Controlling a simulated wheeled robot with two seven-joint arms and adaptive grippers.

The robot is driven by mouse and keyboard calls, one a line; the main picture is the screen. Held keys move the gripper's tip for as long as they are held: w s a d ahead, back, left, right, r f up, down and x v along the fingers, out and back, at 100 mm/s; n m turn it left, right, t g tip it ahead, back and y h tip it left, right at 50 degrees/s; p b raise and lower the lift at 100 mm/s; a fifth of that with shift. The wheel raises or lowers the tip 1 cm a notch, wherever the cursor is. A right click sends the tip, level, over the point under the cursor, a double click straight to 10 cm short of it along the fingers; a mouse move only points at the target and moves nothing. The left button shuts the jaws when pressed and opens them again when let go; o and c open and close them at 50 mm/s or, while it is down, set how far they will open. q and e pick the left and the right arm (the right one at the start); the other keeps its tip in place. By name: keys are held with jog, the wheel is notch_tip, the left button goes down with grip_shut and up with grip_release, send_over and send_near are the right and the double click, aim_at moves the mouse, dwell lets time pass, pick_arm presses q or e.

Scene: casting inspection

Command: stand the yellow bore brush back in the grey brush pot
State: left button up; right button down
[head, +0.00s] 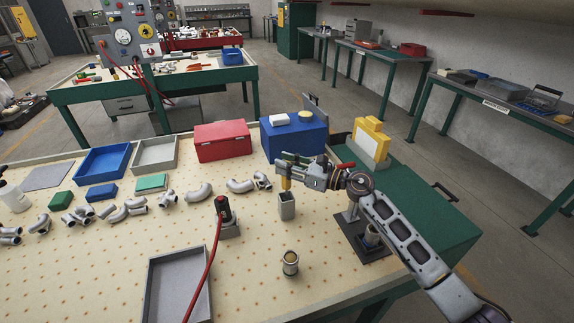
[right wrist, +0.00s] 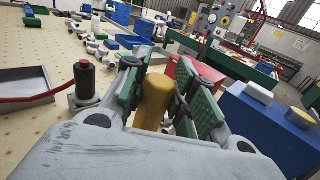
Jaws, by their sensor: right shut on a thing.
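The yellow bore brush (head: 286,184) is upright in my right gripper (head: 289,162), directly over the grey brush pot (head: 287,208). Its lower part meets the pot's mouth in the head view, but I cannot tell how deep it sits or whether it rests on the bottom. In the right wrist view the brush's yellow handle (right wrist: 154,100) stands between the two green-padded fingers (right wrist: 160,85), which are shut on it. The pot is hidden in the right wrist view. My left gripper is not in view.
A small round metal cup (head: 290,263) stands in front. A grey tray (head: 178,285) lies at front left. Pipe castings, a red box (head: 222,141) and a blue box (head: 293,138) are behind.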

jog(key=shift+f, duration=0.25)
jog(key=c, duration=1.1)
grip_release()
jog(key=shift+d, duration=0.1)
jog(key=v, duration=0.8)
jog(key=shift+r, duration=0.1)
dwell(0.4)
